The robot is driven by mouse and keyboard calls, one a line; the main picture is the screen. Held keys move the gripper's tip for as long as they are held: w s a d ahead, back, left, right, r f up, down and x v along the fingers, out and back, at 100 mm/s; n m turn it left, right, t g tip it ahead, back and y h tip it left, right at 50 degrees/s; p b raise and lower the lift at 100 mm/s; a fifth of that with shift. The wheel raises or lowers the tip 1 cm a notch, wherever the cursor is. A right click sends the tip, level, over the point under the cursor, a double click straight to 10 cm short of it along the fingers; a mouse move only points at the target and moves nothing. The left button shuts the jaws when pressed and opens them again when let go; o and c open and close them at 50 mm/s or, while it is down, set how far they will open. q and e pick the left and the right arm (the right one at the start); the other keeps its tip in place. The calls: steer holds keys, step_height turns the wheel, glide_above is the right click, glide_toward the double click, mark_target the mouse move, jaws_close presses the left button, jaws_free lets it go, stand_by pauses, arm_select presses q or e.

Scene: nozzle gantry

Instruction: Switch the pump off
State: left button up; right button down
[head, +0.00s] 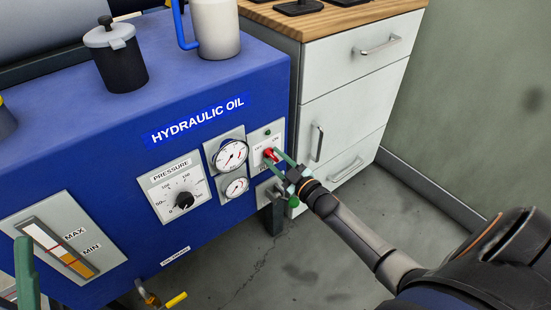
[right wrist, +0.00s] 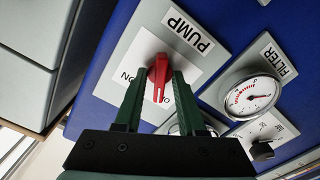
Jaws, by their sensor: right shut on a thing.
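The red pump knob (head: 269,153) sits on a light switch plate at the right end of the blue hydraulic unit. In the right wrist view the knob (right wrist: 159,70) lies between my two green fingertips, with the word ON to its left and a partly hidden word to its right. My right gripper (head: 278,162) is shut on the knob; it also shows in the right wrist view (right wrist: 158,84). Which word the knob points to I cannot tell. One green finger of my left gripper (head: 25,272) shows at the lower left; its opening is out of frame.
Two round gauges (head: 231,154) and a pressure dial (head: 184,200) are left of the switch. An oil level gauge (head: 62,245) is farther left. A white drawer cabinet (head: 352,95) stands close at the right. A yellow-handled valve (head: 176,299) is low in front.

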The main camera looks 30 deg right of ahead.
stand_by(0.4)
steer(key=c, duration=0.9)
jaws_free()
arm_select(q)
steer(key=shift+r, duration=0.1)
arm_select(e)
steer(key=shift+o, duration=0.2)
steer(key=shift+s, duration=0.6)
steer(key=s+p, duration=0.1)
steer(key=s, duration=0.2)
steer(key=shift+d+p, duration=0.15)
steer(key=shift+p, duration=0.15)
arm_select(q)
steer(key=w+a+f+n+g+y+p, duration=0.1)
steer(key=w+f+n+g+y, duration=0.1)
steer(key=w+f+n+y, duration=0.4)
steer(key=shift+w+a+f+y+p, duration=0.35)
steer(key=shift+f+y, duration=0.45)
steer(key=shift+f, duration=1.3)
arm_select(e)
glide_toward(275, 158)
steer(key=shift+s, duration=1.5)
arm_select(q)
steer(key=shift+s+d, duration=0.1)
steer(key=shift+d, duration=0.05)
